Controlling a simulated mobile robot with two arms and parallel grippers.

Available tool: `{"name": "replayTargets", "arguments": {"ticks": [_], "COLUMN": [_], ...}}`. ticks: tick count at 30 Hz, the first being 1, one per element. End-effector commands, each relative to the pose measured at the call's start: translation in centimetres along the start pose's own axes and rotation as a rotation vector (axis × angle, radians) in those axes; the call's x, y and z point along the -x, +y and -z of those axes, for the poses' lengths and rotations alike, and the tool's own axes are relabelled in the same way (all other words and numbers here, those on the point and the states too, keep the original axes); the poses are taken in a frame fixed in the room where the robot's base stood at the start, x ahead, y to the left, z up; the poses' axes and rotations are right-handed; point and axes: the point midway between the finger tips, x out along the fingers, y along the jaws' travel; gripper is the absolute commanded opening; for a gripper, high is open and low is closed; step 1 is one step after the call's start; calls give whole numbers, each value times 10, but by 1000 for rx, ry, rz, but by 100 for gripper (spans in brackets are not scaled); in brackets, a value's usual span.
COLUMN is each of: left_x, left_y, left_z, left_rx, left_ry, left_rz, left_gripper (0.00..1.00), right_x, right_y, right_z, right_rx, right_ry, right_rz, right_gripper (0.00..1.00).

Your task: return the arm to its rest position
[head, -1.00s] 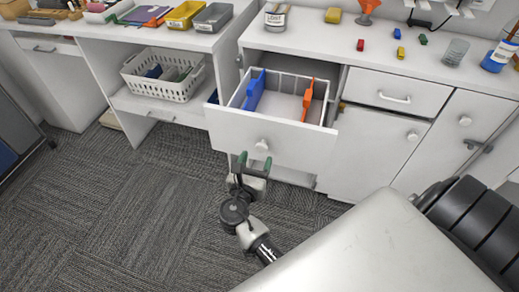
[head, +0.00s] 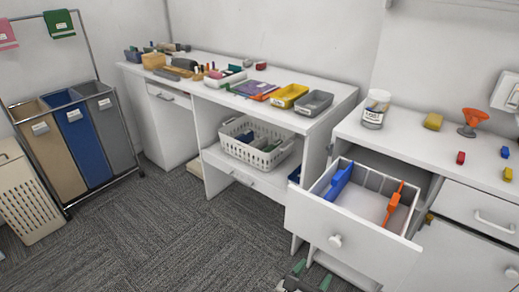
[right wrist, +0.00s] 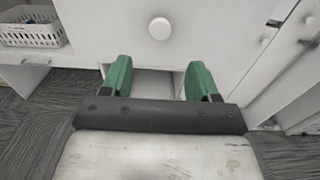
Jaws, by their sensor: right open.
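My right gripper (head: 306,277) shows at the bottom edge of the head view, below the front of the open drawer. In the right wrist view its two green fingers (right wrist: 159,80) stand wide apart with nothing between them. The drawer front (right wrist: 220,30) and its round knob (right wrist: 159,28) are ahead of the fingers and apart from them. Most of the right arm is outside the head view. My left gripper is in neither view.
The drawer (head: 335,235) stands pulled out, holding a blue item (head: 339,180) and an orange item (head: 392,204). A white basket (head: 256,158) sits on a desk shelf. A laundry sorter (head: 75,145) stands at the left. The carpet (head: 170,240) between is clear.

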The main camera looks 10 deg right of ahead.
Motion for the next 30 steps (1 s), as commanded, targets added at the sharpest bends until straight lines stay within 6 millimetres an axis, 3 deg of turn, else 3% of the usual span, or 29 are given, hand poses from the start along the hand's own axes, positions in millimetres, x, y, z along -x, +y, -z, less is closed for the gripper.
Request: {"name": "replayTargets", "arguments": {"ticks": [2,5,8,9,13,18,21,25,30], "left_x": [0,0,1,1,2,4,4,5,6], "left_y": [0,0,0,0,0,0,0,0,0], "left_z": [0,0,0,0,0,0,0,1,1], "left_rx": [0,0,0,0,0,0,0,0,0], "left_ry": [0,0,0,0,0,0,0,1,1], "left_rz": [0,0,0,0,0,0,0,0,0], "left_gripper": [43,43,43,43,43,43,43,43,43], "right_x": [0,2,11,17,47,100,132,165,188], "right_y": [0,2,-2,-6,-33,-96,-143,-202,-259], "right_z": [8,40,100,130,222,322,365,400,419], "right_rx": [-8,-52,-151,-204,-412,-744,-963,-1246,-1523], "right_ry": [20,112,294,385,698,1049,1170,1190,1064], "right_rz": [-10,-48,-88,-92,-23,279,554,949,1332], "right_gripper": [60,60,60,60,60,60,60,60,60]}}
